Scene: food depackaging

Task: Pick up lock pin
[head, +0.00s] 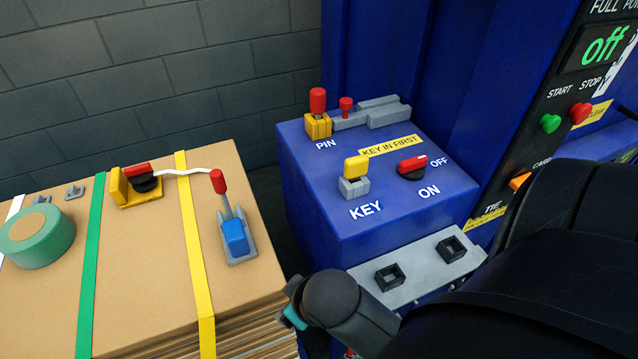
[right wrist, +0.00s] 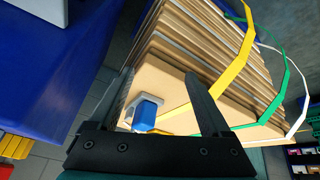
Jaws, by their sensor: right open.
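A red-topped pin (head: 317,100) stands upright in a yellow holder (head: 318,126) by the PIN label, on top of the blue machine box. A smaller red knob (head: 346,103) is just right of it, beside a grey bar. Another red-topped piece (head: 218,181) rises from a grey base with a blue block (head: 236,237) on the cardboard stack. In the right wrist view the blue block (right wrist: 147,111) shows between the fingers of my right gripper (right wrist: 160,76), which is open and empty, apart from it. My right arm hides its fingers in the head view. My left gripper is out of view.
The strapped cardboard stack (head: 140,250) bears a green tape roll (head: 37,235) and a yellow clamp (head: 136,186). The blue box (head: 400,215) carries a yellow key (head: 356,167) and a red switch (head: 411,166). A grey plate (head: 420,272) with black sockets lies in front.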

